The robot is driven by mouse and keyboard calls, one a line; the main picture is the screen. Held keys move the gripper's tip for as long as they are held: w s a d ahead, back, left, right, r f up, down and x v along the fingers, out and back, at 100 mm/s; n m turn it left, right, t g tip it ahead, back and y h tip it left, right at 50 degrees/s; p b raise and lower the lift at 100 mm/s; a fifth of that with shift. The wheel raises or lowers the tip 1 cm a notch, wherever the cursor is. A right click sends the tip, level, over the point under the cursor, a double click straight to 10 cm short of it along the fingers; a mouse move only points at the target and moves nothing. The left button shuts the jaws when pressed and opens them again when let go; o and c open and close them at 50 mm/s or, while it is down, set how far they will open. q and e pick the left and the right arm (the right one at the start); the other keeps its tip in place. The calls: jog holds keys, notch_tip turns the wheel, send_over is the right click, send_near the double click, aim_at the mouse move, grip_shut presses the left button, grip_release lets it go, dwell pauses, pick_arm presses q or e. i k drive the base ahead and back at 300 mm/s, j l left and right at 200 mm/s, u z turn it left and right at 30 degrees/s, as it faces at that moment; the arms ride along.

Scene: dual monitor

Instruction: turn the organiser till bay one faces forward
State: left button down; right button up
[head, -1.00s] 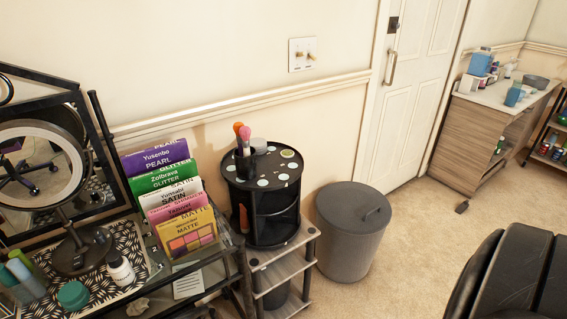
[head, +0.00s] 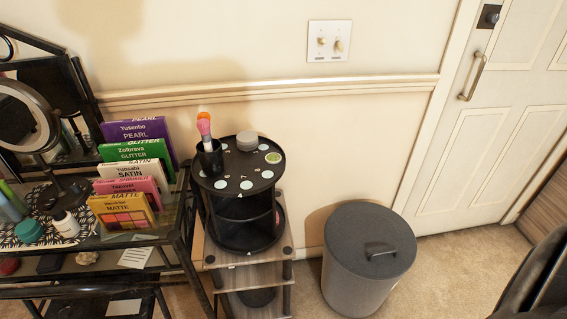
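The organiser (head: 243,222) is a black round tiered stand on top of a small wooden shelf unit (head: 222,259). Its top disc carries pale round spots, a dark cup with brushes (head: 209,158), a grey round tin (head: 247,141) and a green-rimmed disc (head: 273,158). Below the top disc are open bays between dark uprights. I cannot read any bay number, and the far side is hidden. Neither of my grippers is in the head view.
A glass-topped table (head: 170,222) with colourful palettes (head: 139,150) and a ring-lit mirror stands left of the organiser. A grey lidded bin (head: 368,258) stands to its right. The wall is close behind. Carpet is clear near the door (head: 470,170). A black chair edge shows at lower right.

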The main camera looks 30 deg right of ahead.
aim_at(243, 204)
jog(key=l+u, duration=0.1)
jog(key=l, duration=0.35)
jog(key=k+l+u, duration=0.15)
jog(key=l, duration=0.3)
jog(key=l+u, duration=0.1)
jog(key=l, duration=0.3)
jog(key=k+l+u, duration=0.15)
jog(key=l, duration=0.3)
jog(key=k+l+u, duration=0.1)
jog(key=l, duration=0.3)
